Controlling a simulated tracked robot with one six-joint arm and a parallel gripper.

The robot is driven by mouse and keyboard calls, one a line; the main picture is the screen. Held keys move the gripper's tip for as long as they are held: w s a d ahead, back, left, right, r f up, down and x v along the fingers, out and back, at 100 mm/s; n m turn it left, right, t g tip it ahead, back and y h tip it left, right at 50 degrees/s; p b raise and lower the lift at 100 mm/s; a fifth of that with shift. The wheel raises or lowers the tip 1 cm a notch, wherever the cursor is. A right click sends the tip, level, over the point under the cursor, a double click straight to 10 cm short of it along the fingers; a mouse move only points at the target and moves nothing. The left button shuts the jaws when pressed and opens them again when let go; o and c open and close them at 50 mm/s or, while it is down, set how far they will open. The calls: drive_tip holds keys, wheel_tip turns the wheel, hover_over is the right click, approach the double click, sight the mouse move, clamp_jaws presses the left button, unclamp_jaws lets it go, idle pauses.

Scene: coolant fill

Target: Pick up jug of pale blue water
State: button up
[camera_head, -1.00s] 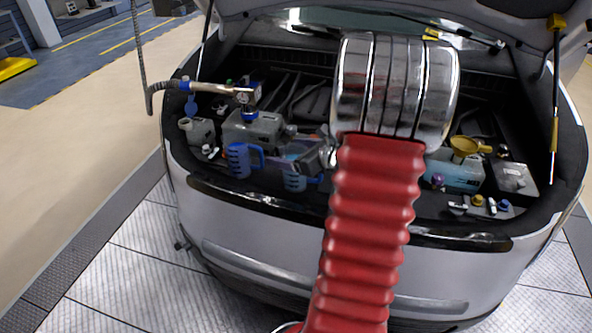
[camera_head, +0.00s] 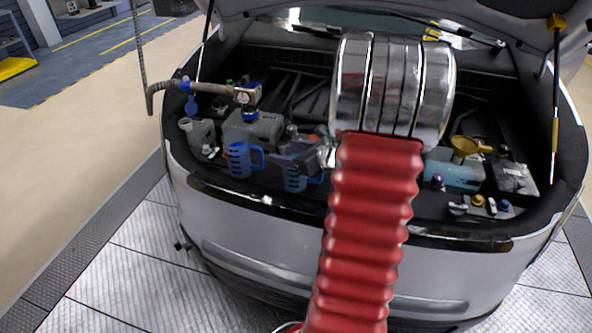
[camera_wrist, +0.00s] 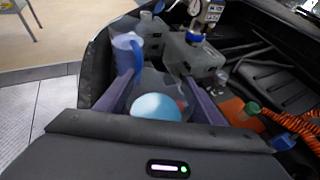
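A clear jug with a blue handle and pale blue water stands at the front of the engine bay in the head view (camera_head: 294,183). In the wrist view its water shows as a pale blue disc (camera_wrist: 156,107). My gripper (camera_wrist: 161,80) has its two purple-grey fingers spread, one on each side of this jug, with gaps visible. In the head view my gripper (camera_head: 305,158) is low over the jug, partly hidden by my arm. A second, deeper blue jug (camera_head: 239,160) stands just to its left; it also shows in the wrist view (camera_wrist: 127,54).
A grey reservoir (camera_head: 252,128) with a gauge and hose fitting (camera_head: 245,95) stands behind the jugs. A smaller grey container (camera_head: 198,132) is at left. A blue-filled tank (camera_head: 455,170) with a yellow funnel (camera_head: 464,146) is at right. The bumper edge runs in front.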

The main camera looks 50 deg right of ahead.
drive_tip(key=c, duration=0.9)
drive_tip(key=shift+r, duration=0.1)
drive_tip(key=shift+r, duration=4.95)
